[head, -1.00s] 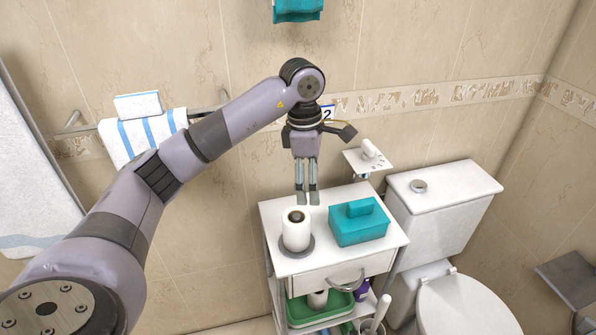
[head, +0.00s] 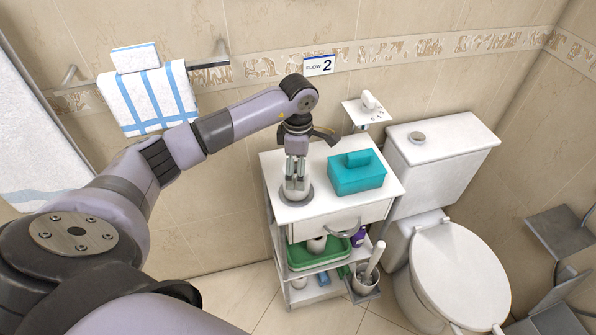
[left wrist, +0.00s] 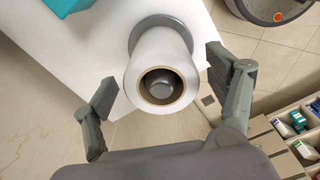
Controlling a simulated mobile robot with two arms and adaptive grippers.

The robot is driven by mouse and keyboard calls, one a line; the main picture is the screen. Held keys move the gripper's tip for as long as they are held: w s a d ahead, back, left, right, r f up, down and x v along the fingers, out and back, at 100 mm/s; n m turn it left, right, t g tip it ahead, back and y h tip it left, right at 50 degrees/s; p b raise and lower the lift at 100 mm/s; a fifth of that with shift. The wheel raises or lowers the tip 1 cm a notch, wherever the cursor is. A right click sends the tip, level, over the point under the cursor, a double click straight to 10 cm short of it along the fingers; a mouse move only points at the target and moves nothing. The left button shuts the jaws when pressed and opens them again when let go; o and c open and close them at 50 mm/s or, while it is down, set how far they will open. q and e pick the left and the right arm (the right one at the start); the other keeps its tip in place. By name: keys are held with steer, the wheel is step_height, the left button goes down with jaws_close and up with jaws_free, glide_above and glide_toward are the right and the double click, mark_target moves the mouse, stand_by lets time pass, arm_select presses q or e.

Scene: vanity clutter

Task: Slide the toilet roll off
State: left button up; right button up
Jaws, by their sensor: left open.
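The white toilet roll (head: 292,195) stands upright on a grey round holder base (head: 307,197) on top of the white cabinet. In the left wrist view the roll (left wrist: 147,101) is seen end-on, with the dark tip of the holder post (left wrist: 160,87) inside its core. My left gripper (head: 296,185) points down over the roll and hides part of it. In the left wrist view its open fingers (left wrist: 158,85) are on either side of the roll, with a gap visible on both sides. My right gripper is not in view.
A teal box (head: 357,176) stands on the cabinet top (head: 327,209) right of the roll. A toilet (head: 455,270) is to the right. A striped towel (head: 148,100) hangs at left.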

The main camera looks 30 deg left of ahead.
arm_select(q)
steer(key=shift+f, duration=1.45)
